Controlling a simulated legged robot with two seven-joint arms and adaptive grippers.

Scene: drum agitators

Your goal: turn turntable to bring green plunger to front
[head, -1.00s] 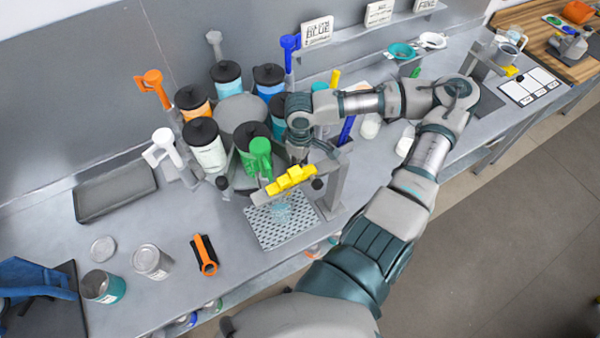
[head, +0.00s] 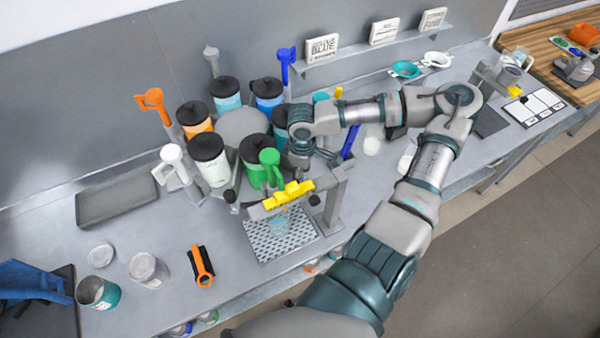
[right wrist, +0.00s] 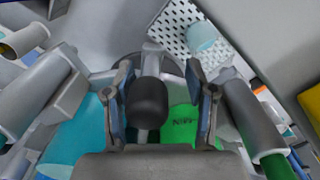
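The turntable (head: 242,128) carries several black-lidded canisters with coloured plungers around a grey hub. The green plunger (head: 269,166) stands beside the green canister (head: 258,162) at the front, just behind the yellow-topped stand (head: 289,194). The orange (head: 153,104) and white (head: 171,160) plungers are on the left side, the blue one (head: 286,62) at the back. My right gripper (head: 299,168) is low at the turntable's front right. In the right wrist view its fingers (right wrist: 163,100) are apart, one on each side of a black knob (right wrist: 148,102), with a gap visible on the right. My left gripper is out of view.
A perforated drip tray (head: 265,240) with a clear cup lies in front, under the stand. A grey tray (head: 116,194), an orange-handled tool (head: 202,266) and cans (head: 98,293) are on the left bench. A shelf with signs (head: 384,32) is behind.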

